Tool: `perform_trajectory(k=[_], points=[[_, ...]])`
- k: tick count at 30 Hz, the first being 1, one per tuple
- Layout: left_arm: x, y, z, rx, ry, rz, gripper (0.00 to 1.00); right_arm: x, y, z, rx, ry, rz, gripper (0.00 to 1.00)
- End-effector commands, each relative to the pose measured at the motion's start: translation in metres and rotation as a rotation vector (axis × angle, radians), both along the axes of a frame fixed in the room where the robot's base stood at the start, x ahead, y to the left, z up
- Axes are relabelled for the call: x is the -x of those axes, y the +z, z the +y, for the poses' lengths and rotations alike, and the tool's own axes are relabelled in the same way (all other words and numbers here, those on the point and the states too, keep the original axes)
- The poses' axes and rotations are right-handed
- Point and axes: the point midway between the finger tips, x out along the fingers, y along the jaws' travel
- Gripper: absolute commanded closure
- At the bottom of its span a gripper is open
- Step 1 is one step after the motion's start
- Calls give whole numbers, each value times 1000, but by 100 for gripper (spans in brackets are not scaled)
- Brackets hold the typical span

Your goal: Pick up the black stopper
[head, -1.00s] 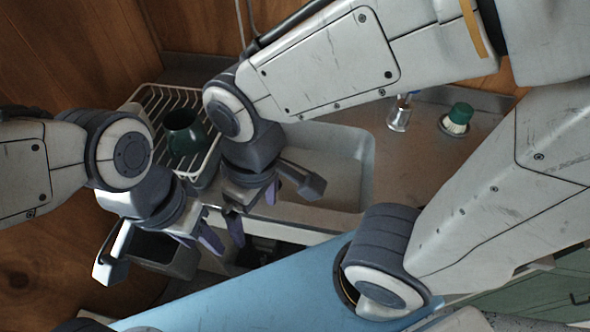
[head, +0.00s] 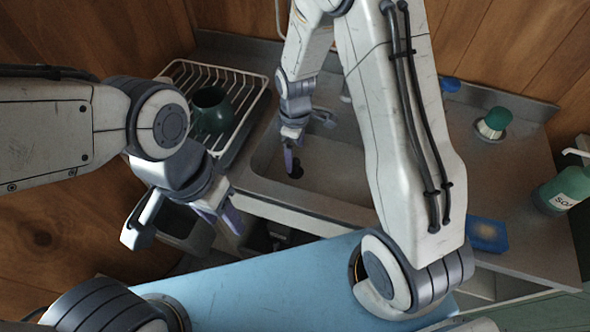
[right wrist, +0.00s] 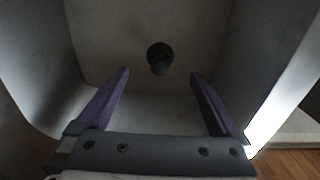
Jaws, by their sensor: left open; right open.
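The black stopper (right wrist: 159,67) shows as a small dark knob at the round dark drain hole in the sink floor, in the middle of the right wrist view. In the head view it is a dark spot (head: 297,171) in the sink basin (head: 335,185). My right gripper (right wrist: 158,74) is open and empty, with its purple fingers on either side of the stopper in the picture, reaching down into the basin. In the head view its fingertips (head: 289,163) are close beside the dark spot. My left gripper (head: 219,219) is open and empty, in front of the dish rack.
A white wire dish rack (head: 251,84) with a dark green mug (head: 211,110) stands left of the sink. On the right counter are a green-topped brush (head: 493,124), a blue sponge box (head: 487,234) and a soap bottle (head: 566,190). The basin walls surround my right gripper.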

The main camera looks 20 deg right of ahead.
Motion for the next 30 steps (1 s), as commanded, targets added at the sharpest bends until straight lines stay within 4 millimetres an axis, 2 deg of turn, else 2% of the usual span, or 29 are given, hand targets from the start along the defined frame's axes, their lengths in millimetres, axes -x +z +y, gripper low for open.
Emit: perform_trajectory(k=[3, 8, 18, 26, 27, 29, 30], points=[[0, 1, 0, 0, 0, 0, 50, 1, -15, 0, 1, 0, 3, 0], [0, 2, 0, 0, 0, 0, 50, 1, -25, 0, 1, -1, 3, 0], [0, 9, 0, 0, 0, 0, 50, 1, -69, -1, 0, -1, 1, 0], [0, 9, 0, 0, 0, 0, 50, 0, -72, -1, -1, -1, -1, 0], [0, 9, 0, 0, 0, 0, 50, 0, -72, -1, -1, -1, -1, 8], [0, 9, 0, 0, 0, 0, 50, 0, -72, -1, -1, -1, -1, 31], [0, 9, 0, 0, 0, 0, 50, 0, -72, -1, -1, -1, -1, 46]])
